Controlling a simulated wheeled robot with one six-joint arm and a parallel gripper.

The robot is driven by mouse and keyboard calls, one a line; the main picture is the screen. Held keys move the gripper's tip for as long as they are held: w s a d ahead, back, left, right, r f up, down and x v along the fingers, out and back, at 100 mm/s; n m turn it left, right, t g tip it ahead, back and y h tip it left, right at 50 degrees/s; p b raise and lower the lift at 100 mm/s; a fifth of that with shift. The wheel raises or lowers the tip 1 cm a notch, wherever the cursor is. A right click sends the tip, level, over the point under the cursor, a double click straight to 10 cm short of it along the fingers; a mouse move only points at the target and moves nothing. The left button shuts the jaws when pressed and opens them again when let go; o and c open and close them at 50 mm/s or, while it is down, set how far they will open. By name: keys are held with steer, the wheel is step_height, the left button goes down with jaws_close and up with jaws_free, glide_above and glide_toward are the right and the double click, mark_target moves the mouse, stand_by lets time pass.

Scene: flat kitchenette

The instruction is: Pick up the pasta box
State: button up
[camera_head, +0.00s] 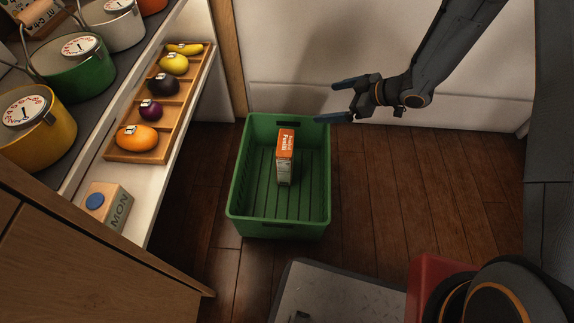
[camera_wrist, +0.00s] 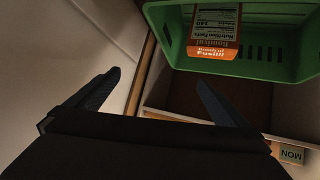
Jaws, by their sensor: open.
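The pasta box (camera_head: 285,158) is a small orange and white carton standing inside a green crate (camera_head: 237,205) on the wooden floor. In the wrist view the pasta box (camera_wrist: 214,32) shows at the top, with the green crate (camera_wrist: 268,68) around it. My gripper (camera_head: 334,101) is open and empty, above and to the right of the crate's far end in the head view. In the wrist view both fingers of my gripper (camera_wrist: 157,88) are spread apart, with the box beyond them. The underside of the box is hidden.
Pots, including a green pot (camera_head: 82,75), stand on the counter above. A white wall (camera_head: 300,65) is behind the crate. Floor right of the crate is clear.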

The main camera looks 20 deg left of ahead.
mark_target(291, 143)
steer(key=shift+s+a+f+n+g+y+b, duration=0.6)
steer(key=shift+s+a+f+g+b, duration=0.6)
steer(key=shift+a+f+b, duration=1.05)
steer(key=shift+s+a+f+n+g+y+b, duration=0.6)
steer(key=shift+s+a+f+b, duration=1.05)
steer(key=shift+f, duration=1.1)
steer(key=shift+s+a+f+n+g+y+b, duration=0.4)
steer(key=shift+s+a+f+n+g+b, duration=0.3)
steer(key=shift+s+a+f+g+b, duration=1.15)
steer(key=shift+w+a+f+t, duration=0.3)
steer(key=shift+w+f+t, duration=0.1)
steer(key=shift+f+t, duration=0.3)
steer(key=c, duration=1.6)
steer(key=shift+r, duration=0.1)
steer(key=shift+c, duration=0.4)
steer(key=shift+r, duration=0.15)
